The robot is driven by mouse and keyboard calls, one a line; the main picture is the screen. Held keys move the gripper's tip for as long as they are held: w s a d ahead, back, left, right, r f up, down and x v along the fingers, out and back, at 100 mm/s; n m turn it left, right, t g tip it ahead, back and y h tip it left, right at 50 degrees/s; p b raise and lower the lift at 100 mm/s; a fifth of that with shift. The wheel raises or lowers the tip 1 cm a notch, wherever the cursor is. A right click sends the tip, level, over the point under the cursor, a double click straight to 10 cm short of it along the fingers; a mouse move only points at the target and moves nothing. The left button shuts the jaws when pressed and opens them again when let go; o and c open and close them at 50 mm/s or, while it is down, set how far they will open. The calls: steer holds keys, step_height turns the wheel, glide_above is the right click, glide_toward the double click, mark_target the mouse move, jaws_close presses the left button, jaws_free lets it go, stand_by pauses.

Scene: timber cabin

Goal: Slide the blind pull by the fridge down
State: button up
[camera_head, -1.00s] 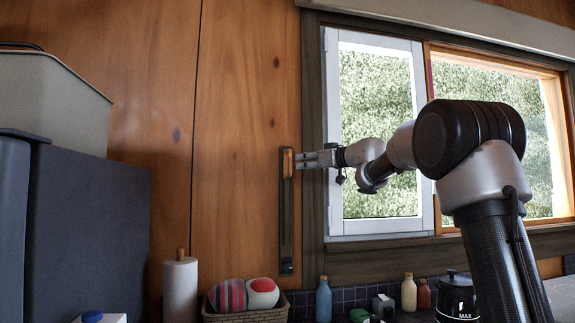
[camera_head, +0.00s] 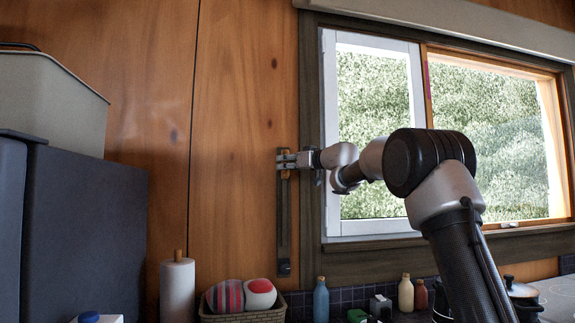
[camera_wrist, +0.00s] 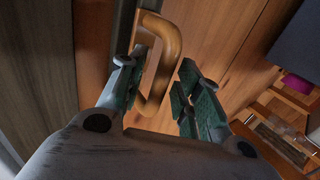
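The blind pull is an orange wooden loop handle (camera_wrist: 167,62) at the top of a dark vertical track (camera_head: 284,225) on the timber wall, left of the window. My gripper (camera_head: 282,160) is at the handle and covers most of it in the head view. In the wrist view my gripper (camera_wrist: 160,95) is open, with one green-padded finger on each side of the loop's bar. The left finger is close to the bar, and I cannot tell whether it touches. A gap shows before the right finger.
The dark fridge (camera_head: 85,235) stands at left with a bin (camera_head: 50,95) on top. Below are a paper towel roll (camera_head: 178,290), a basket (camera_head: 245,314) and bottles (camera_head: 321,300). The window frame (camera_head: 312,215) is just right of the track. The wall between fridge and track is clear.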

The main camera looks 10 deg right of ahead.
jaws_close()
step_height(320, 180, down, 25)
steer(key=shift+r, duration=0.2)
steer(key=shift+f, duration=0.1)
steer(key=shift+o, duration=1)
jaws_free()
steer(key=shift+s+d, duration=0.1)
